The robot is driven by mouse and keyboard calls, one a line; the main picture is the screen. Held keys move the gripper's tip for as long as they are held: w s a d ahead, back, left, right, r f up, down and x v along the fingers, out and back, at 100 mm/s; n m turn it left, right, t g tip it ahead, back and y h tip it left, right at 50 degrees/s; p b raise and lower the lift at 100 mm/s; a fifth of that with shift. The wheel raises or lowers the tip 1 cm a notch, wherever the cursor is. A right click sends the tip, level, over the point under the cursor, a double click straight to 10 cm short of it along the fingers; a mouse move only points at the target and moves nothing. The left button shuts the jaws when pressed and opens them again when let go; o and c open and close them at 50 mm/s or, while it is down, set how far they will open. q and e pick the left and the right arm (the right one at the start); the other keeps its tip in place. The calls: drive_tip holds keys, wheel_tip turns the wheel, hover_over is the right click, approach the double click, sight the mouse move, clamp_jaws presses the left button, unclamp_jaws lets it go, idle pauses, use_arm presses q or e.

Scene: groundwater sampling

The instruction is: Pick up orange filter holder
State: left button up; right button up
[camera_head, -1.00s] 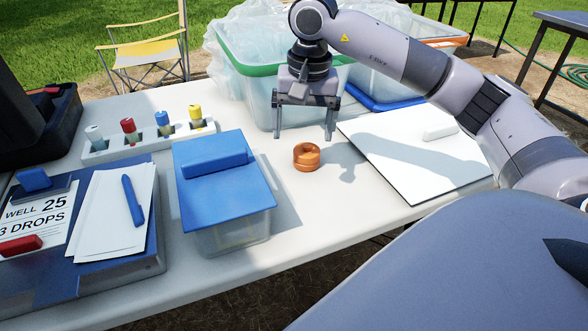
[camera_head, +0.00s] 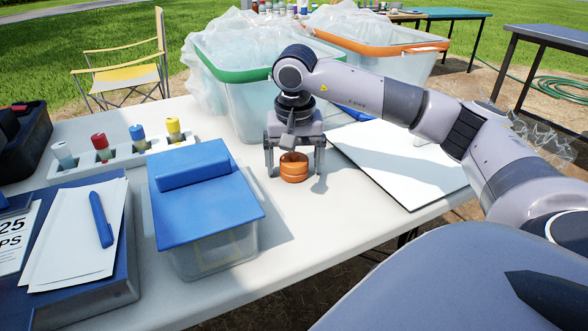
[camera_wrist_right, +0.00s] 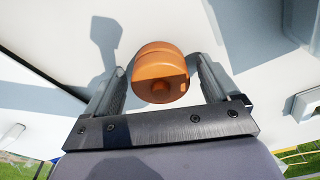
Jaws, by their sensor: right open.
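The orange filter holder (camera_head: 293,168) is a short round piece standing on the white table (camera_head: 330,205). My right gripper (camera_head: 294,172) is open and low over it, with one finger on each side of it in the head view. In the right wrist view the orange filter holder (camera_wrist_right: 160,72) lies between the two fingers of the right gripper (camera_wrist_right: 160,85), with a small gap on each side. I see no clear contact. My left gripper is in neither view.
A box with a blue lid (camera_head: 205,195) stands left of the holder. A green-rimmed bin (camera_head: 240,75) stands behind the gripper, and a white board (camera_head: 400,165) lies to the right. A rack with colored-cap bottles (camera_head: 120,155) is at the left. Bare table lies in front.

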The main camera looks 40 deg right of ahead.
drive_tip(key=c, duration=1.1)
drive_tip(key=shift+r, duration=0.15)
